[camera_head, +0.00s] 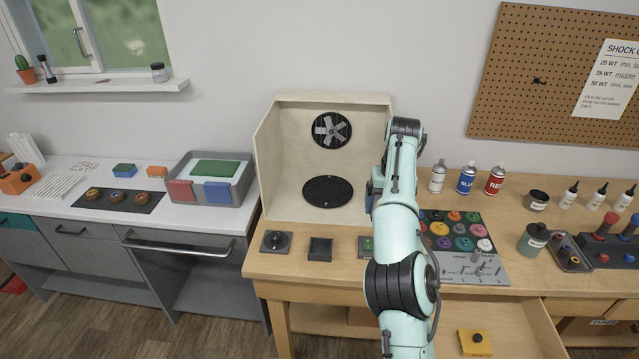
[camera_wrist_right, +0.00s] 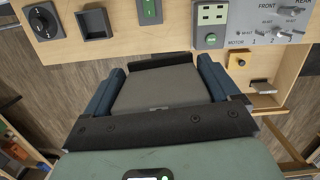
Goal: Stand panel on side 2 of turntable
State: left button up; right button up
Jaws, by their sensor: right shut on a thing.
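The turntable (camera_head: 327,191) is a black disc on the floor of the pale booth (camera_head: 278,160); nothing stands on it. My right arm hangs in front of the booth's right side and mostly hides its gripper in the head view. In the right wrist view my right gripper (camera_wrist_right: 160,80) has its blue fingers set wide apart, shut on a flat grey thing (camera_wrist_right: 160,92) with a dark far edge. It looks like a panel, but its face is only partly visible. The side marks of the turntable cannot be read. My left gripper is not in view.
A grey tray (camera_head: 243,165) with green, red and blue blocks stands left of the booth. A black knob box (camera_head: 276,242) and a small dark square tray (camera_head: 320,249) sit before it. Paint pots and spray cans (camera_head: 467,179) stand right of my arm.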

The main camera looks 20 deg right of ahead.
aim_at(326, 197)
jog(key=i, duration=1.15)
